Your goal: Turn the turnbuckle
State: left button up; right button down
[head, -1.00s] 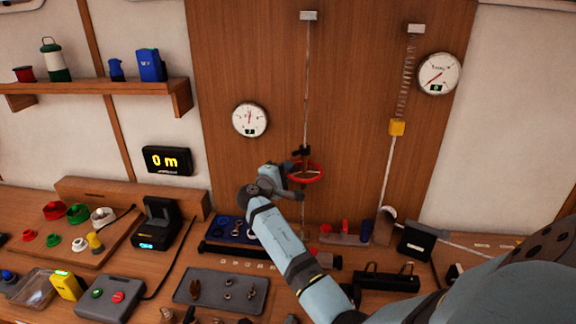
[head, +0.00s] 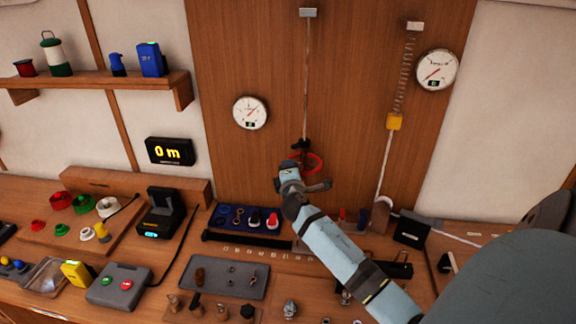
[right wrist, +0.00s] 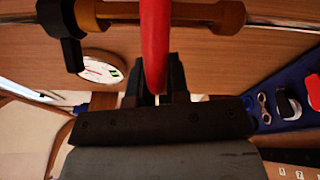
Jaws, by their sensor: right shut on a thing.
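My gripper hides part of the turnbuckle in the head view. My left gripper is not in view.
A round gauge (head: 250,112) is left of the line. Another gauge (head: 437,70) stands beside a spring line with a yellow block (head: 394,122). Below, the bench holds a grey tray (head: 255,287), a blue tray (head: 226,211) and a control box (head: 122,287).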

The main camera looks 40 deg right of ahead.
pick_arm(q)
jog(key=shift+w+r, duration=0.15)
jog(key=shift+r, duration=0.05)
pick_arm(e)
jog(key=shift+s, duration=0.1)
jog(key=c, duration=1.1)
grip_release()
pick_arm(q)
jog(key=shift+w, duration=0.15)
pick_arm(e)
jog(key=shift+s+a, duration=0.25)
jog(key=shift+s, duration=0.05)
pick_arm(q)
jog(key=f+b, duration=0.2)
jog(key=b, duration=0.1)
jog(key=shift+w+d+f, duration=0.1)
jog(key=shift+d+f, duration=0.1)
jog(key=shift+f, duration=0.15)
pick_arm(e)
jog(key=v, duration=1.3)
jog(key=shift+s+d, duration=0.1)
jog(key=shift+d, duration=0.05)
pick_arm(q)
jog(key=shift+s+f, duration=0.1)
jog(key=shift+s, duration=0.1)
